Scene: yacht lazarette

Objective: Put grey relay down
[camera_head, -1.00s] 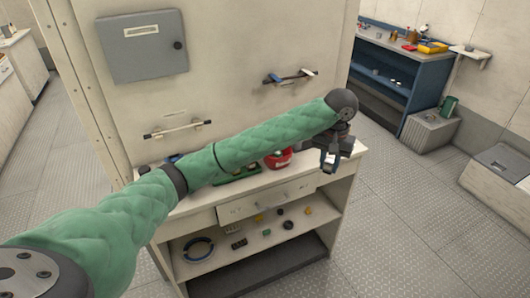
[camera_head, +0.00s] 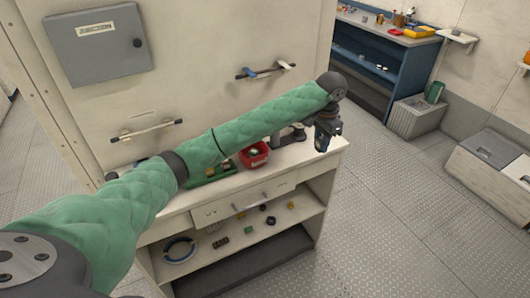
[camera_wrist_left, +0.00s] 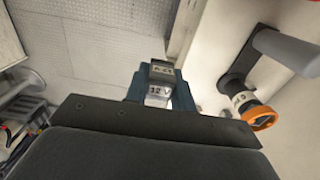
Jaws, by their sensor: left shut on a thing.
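The grey relay (camera_wrist_left: 159,78), with a "12 V" label on its side, sits between the blue fingers of my left gripper (camera_wrist_left: 159,92) in the left wrist view. The gripper is shut on it. In the head view my left gripper (camera_head: 322,141) hangs off the right end of the workbench (camera_head: 318,158), fingers pointing down, and the relay cannot be made out there. My right gripper is not in view.
A red bin (camera_head: 254,154) and a green tray (camera_head: 207,180) stand on the bench, partly behind my arm. A shelf (camera_head: 215,258) below holds several small parts. An orange-ringed fitting (camera_wrist_left: 259,118) is close to the gripper. Open floor (camera_head: 400,220) lies right.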

